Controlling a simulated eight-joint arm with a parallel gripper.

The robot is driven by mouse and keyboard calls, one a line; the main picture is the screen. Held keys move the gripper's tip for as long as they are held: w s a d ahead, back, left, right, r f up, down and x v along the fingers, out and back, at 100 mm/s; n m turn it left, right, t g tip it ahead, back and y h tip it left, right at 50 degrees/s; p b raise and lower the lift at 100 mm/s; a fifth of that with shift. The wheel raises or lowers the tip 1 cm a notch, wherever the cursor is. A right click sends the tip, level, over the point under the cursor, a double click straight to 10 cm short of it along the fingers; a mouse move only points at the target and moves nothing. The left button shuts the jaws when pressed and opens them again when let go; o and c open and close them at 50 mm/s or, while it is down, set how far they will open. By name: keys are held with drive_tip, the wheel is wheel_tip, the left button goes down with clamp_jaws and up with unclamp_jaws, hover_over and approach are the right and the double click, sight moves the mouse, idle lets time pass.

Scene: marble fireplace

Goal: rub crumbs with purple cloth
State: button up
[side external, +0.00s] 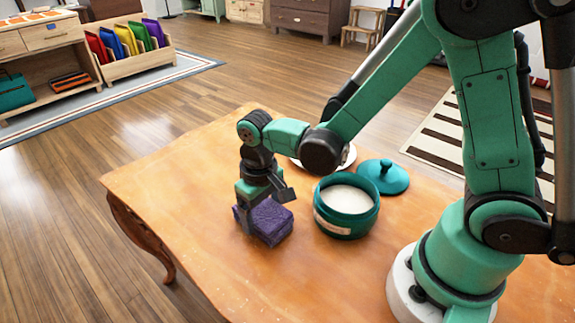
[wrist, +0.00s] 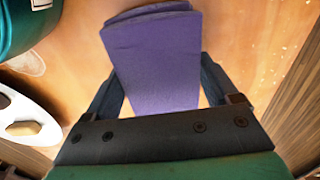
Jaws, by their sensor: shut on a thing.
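The purple cloth (side external: 268,222) is a thick folded pad on the wooden table, near its left edge. My gripper (side external: 258,197) is shut on the cloth from above. In the wrist view the cloth (wrist: 155,60) sits between the two dark fingers (wrist: 160,88) and sticks out past them. Small pale specks that look like crumbs (wrist: 285,48) lie on the table to the right of the cloth in the wrist view. I cannot make out crumbs in the side view. The table under the cloth is hidden.
A teal jar (side external: 347,226) with white contents stands open to the right of my gripper. Its teal lid (side external: 384,176) lies behind it. A white plate (side external: 350,155) is partly hidden behind my arm. The table's (side external: 195,275) front left is clear.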

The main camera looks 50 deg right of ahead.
drive_tip(key=shift+r, duration=4)
